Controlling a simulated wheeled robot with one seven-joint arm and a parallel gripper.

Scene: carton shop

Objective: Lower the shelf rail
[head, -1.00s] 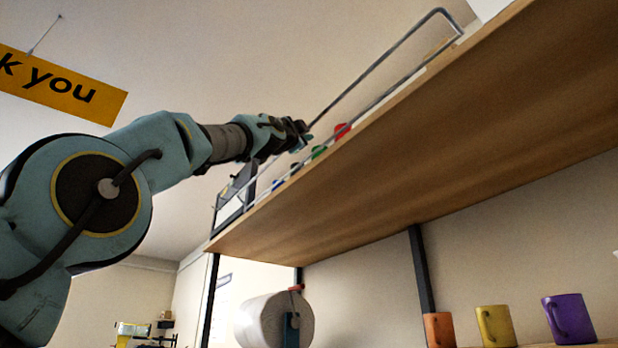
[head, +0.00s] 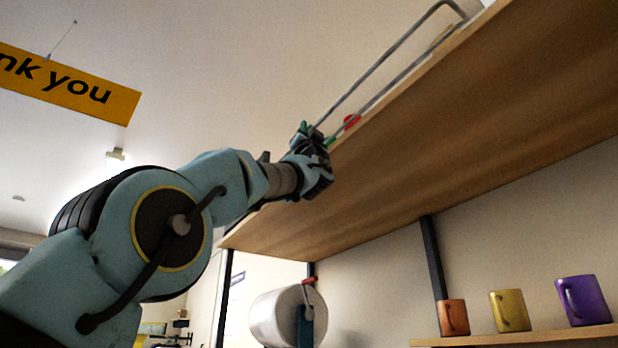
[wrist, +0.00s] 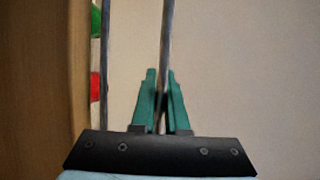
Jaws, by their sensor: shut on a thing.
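The shelf rail (head: 385,58) is a thin grey metal bar along the front edge of the high wooden shelf (head: 440,130), bent down at its far right end. My gripper (head: 304,130) is at the rail near the shelf edge. In the wrist view the rail (wrist: 167,40) runs between the green fingers of my gripper (wrist: 161,75), which are shut on it. A second thin bar (wrist: 105,50) runs nearer the shelf's wood (wrist: 40,90). My arm hides the rail's left part in the head view.
A red item (head: 352,121) shows above the shelf edge. Below are a white roll (head: 275,318) and a lower shelf with orange (head: 452,318), yellow (head: 510,311) and purple (head: 583,300) mugs. A yellow sign (head: 65,85) hangs at upper left. Open air lies in front of the shelf.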

